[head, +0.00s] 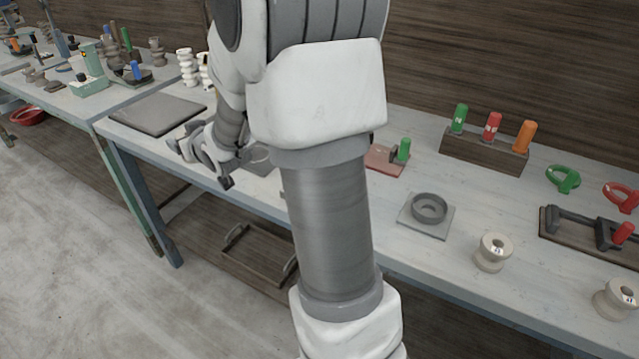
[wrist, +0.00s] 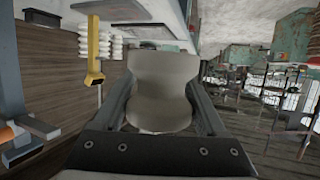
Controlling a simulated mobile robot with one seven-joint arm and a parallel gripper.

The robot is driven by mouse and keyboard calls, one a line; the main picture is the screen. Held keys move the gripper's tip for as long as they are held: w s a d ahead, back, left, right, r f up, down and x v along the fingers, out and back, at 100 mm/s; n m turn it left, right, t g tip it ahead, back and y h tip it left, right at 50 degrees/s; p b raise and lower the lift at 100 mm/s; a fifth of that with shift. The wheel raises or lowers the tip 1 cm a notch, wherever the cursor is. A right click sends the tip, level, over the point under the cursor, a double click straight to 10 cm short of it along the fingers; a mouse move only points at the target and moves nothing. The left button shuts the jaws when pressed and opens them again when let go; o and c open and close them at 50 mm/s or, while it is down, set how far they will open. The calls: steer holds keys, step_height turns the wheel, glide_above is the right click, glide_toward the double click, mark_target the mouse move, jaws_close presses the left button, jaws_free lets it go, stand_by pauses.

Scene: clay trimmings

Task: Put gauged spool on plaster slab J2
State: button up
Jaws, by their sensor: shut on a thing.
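My gripper (wrist: 163,115) is shut on a grey-beige spool (wrist: 163,90), whose waisted body fills the space between the two fingers in the wrist view. In the head view my gripper (head: 203,163) is over the front edge of the bench, left of my forearm; I cannot make out the spool clearly there. A flat dark grey slab (head: 158,113) lies at the bench's left end. Another grey slab (head: 262,163) is partly hidden behind my arm. A grey slab with a round ring (head: 404,216) lies right of my arm. I can read no J2 label on any slab.
Two pale labelled spools (head: 492,254) (head: 615,300) stand on the bench at right. Behind are a dark block (head: 484,153) with coloured pegs, green (head: 563,179) and red clamps, and a dark tray tool. White ribbed stacks (head: 187,67) stand beyond the left slab. The ring slab's surroundings are clear.

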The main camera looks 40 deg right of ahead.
steer(key=s+d+r, duration=0.3)
steer(key=s+d, duration=0.1)
steer(key=d, duration=0.6)
steer(key=s+d+f+b, duration=0.1)
steer(key=s+d, duration=0.6)
steer(key=s, duration=0.5)
steer(key=s+d+f+b, duration=0.1)
steer(key=s+d, duration=0.6)
steer(key=s, duration=0.5)
steer(key=shift+m+h, duration=0.3)
steer(key=w+f+b, duration=0.1)
steer(key=w+f, duration=0.1)
steer(key=w, duration=0.1)
steer(key=w+a+f+b, duration=0.1)
steer(key=w+f+b, duration=0.1)
steer(key=w, duration=0.2)
steer(key=w+a+f+b, duration=0.1)
steer(key=w+f, duration=0.2)
steer(key=w, duration=0.1)
steer(key=shift+w+a, duration=0.1)
steer(key=shift+w, duration=0.1)
steer(key=shift+f+b, duration=1.4)
steer(key=shift+f, duration=0.5)
steer(key=shift+f, duration=0.15)
steer(key=o, duration=1.6)
